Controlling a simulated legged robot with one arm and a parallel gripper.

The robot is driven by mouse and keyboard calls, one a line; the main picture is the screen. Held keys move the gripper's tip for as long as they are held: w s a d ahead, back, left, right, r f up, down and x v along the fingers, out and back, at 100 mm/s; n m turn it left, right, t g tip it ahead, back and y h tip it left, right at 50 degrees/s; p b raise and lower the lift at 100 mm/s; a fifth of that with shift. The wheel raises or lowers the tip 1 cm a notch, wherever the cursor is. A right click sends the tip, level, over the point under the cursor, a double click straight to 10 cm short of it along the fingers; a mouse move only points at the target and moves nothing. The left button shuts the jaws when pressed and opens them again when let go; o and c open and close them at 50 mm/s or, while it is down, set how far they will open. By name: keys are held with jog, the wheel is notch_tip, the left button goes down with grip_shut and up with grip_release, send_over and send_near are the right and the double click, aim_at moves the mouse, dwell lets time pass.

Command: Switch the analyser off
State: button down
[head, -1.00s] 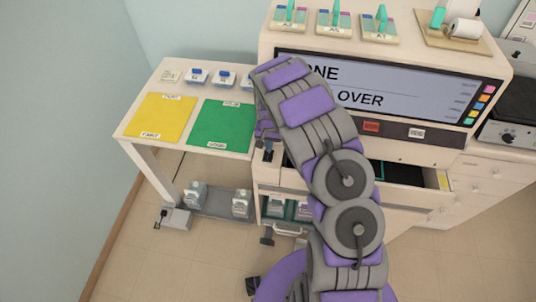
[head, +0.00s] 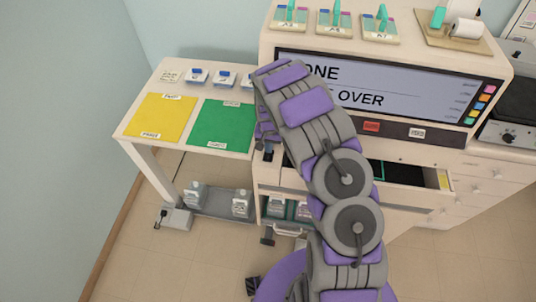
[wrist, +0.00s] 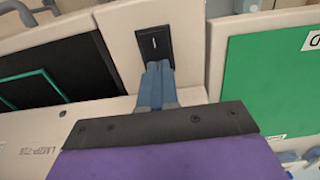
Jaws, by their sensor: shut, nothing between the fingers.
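The analyser (head: 400,43) is a large cream machine with a wide screen (head: 440,90) that is lit and shows text ending in "ONE" and "OVER", partly hidden by my arm. In the wrist view a black switch plate (wrist: 153,38) with a small white mark is set in a cream panel. My gripper (wrist: 158,66) has blue-grey fingers, shut and empty, with the tips at the lower edge of the plate. I cannot tell whether they touch it. In the head view my gripper (head: 267,153) is left of the screen, and the switch is hidden.
A side table with a yellow mat (head: 161,118) and a green mat (head: 221,126) stands at left. A red button (head: 371,126) and a white button (head: 416,133) sit under the screen. Slide racks stand on top.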

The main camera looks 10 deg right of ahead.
jog(key=shift+f, duration=0.15)
jog(key=shift+r+p, duration=1.1)
jog(key=shift+r, duration=2.45)
jog(key=shift+r, duration=0.1)
jog(key=s+d+r+n, duration=0.1)
jog(key=s+d+r, duration=0.2)
jog(key=s+r, duration=1.45)
jog(key=s+a+r+n+g, duration=0.1)
jog(key=s+r, duration=0.3)
jog(key=s, duration=0.8)
jog(key=s+a+r+n, duration=0.2)
jog(key=s+r, duration=0.3)
jog(key=s, duration=0.7)
jog(key=shift+s+r+n+g, duration=0.2)
jog(key=shift+s+n+g, duration=0.1)
jog(key=shift+s+g, duration=0.1)
